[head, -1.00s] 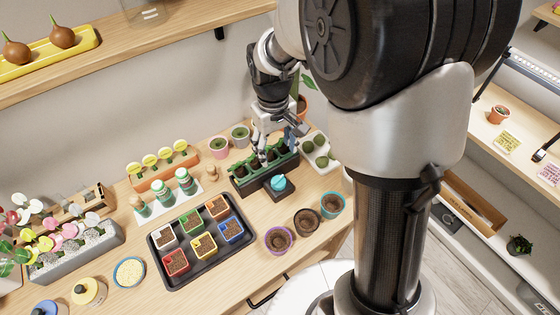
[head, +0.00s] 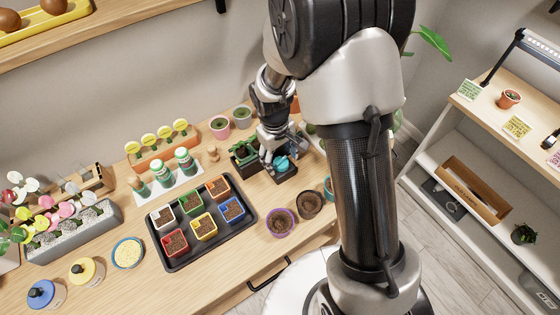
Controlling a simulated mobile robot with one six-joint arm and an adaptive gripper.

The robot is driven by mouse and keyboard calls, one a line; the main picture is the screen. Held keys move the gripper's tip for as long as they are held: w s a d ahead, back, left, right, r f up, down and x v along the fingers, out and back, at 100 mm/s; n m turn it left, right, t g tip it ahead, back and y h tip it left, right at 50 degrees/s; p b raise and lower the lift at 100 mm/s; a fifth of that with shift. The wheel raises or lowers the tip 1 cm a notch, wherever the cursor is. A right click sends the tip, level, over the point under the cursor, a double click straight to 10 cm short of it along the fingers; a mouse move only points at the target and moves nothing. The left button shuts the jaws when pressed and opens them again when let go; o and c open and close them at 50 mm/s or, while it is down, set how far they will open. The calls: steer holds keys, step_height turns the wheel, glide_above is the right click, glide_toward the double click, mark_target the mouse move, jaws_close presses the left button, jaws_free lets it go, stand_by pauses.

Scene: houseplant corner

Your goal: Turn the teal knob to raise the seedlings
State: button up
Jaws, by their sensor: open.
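The teal knob (head: 281,164) sits on a small dark box (head: 286,176) at the front of the dark seedling planter (head: 239,158). Green seedlings (head: 244,147) show at the planter's left part; its right part is hidden behind my gripper. My gripper (head: 280,156) is open and points down at the knob, with its fingers close around or just above it. I cannot tell whether they touch the knob.
A black tray (head: 162,246) of colored seedling pots lies left of the knob. Purple (head: 281,222) and dark (head: 309,204) pots stand in front. Pink (head: 219,128) and grey-green (head: 242,117) pots stand behind the planter. Bare wood shows near the front edge.

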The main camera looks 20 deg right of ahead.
steer(key=shift+d+f, duration=0.1)
steer(key=shift+f, duration=0.65)
steer(key=shift+c, duration=0.4)
steer(key=c, duration=1)
steer(key=shift+m+b, duration=0.35)
steer(key=shift+m, duration=1.15)
steer(key=o, duration=1.1)
steer(key=shift+w+r, duration=0.1)
